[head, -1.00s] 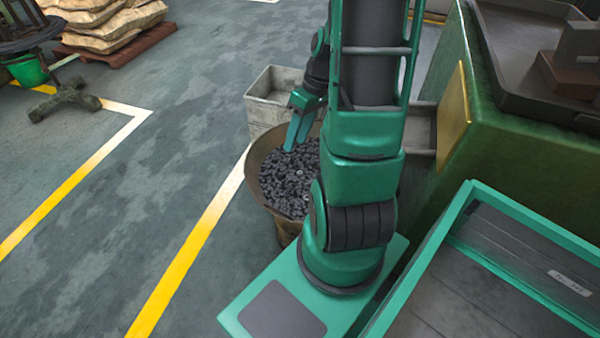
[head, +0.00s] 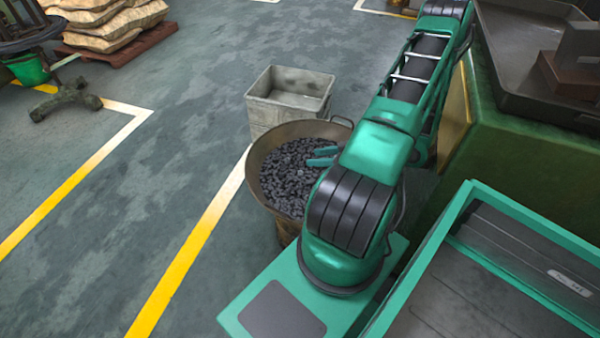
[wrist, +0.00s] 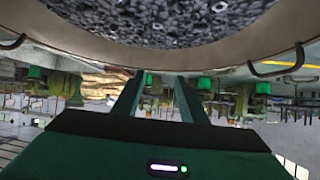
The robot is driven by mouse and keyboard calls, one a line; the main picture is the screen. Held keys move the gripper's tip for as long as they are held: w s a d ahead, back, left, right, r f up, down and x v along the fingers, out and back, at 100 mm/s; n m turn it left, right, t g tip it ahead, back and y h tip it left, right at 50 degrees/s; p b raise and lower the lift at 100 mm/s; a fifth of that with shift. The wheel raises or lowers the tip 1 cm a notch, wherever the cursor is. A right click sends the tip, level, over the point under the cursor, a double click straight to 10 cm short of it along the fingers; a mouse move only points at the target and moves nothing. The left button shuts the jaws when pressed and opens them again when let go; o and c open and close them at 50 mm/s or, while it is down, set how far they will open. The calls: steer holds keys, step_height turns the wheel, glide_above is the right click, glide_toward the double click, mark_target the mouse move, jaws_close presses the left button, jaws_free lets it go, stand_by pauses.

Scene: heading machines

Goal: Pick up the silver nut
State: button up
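A round, rust-brown bucket (head: 262,205) full of dark grey nuts (head: 287,180) stands left of my arm in the head view. In the wrist view the bucket rim (wrist: 75,52) and the dark nuts (wrist: 150,22) fill the top. One paler, ring-shaped piece, perhaps the silver nut (wrist: 220,6), shows among them near the top edge. I cannot pick out a silver nut in the head view. My gripper (head: 321,157) shows over the right part of the bucket. In the wrist view my gripper (wrist: 155,82) has its fingers apart with nothing between them.
A grey open bin (head: 290,95) stands behind the bucket. A green machine (head: 510,150) with a dark tray is at right, close to my arm. Stacked sacks (head: 105,20) lie on a pallet far left. The floor left of the bucket is clear.

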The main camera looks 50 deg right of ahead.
steer(key=f, duration=0.1)
glide_toward(301, 172)
steer(key=shift+w+a+f+t+h, duration=0.1)
steer(key=shift+a+f+t+h, duration=0.15)
steer(key=shift+f+t+h, duration=0.05)
steer(key=shift+x, duration=3.7)
steer(key=shift+c, duration=0.4)
jaws_close()
